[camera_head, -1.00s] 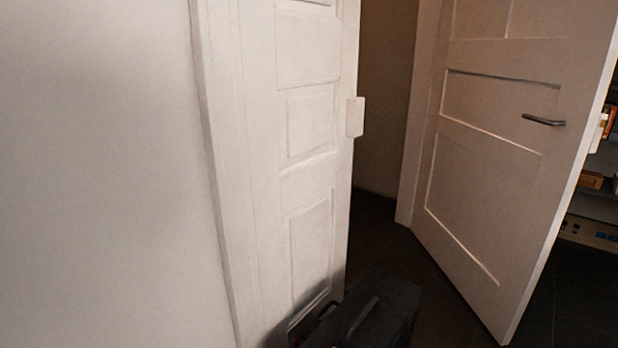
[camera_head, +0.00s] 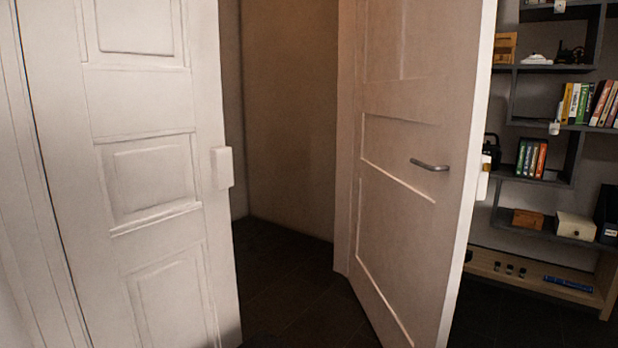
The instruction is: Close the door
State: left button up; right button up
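A panelled door (camera_head: 400,150) stands open on the right of the doorway, its free edge towards me. Its metal lever handle (camera_head: 429,165) is at mid-height near that edge. A white panelled leaf or frame panel (camera_head: 150,130) fills the left side, with a small pale plate (camera_head: 222,168) on its right edge. The dark opening lies between the two. Neither of my grippers is in view, and nothing is seen touching the door or its handle.
Dark shelves (camera_head: 575,128) with books and boxes stand behind the door at the right. A low wooden bench or shelf (camera_head: 535,278) is beneath them. The dark floor (camera_head: 290,290) in the opening looks clear.

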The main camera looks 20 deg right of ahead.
aim_at(423, 75)
jog(key=i+l, duration=0.15)
jog(key=l, duration=0.5)
jog(key=i+l+u, duration=0.1)
jog(key=l, duration=0.55)
jog(key=i+l, duration=0.1)
jog(key=l, duration=0.5)
jog(key=i+l, duration=0.1)
jog(key=l, duration=0.55)
jog(key=i+l+u, duration=0.1)
jog(key=l, duration=1.55)
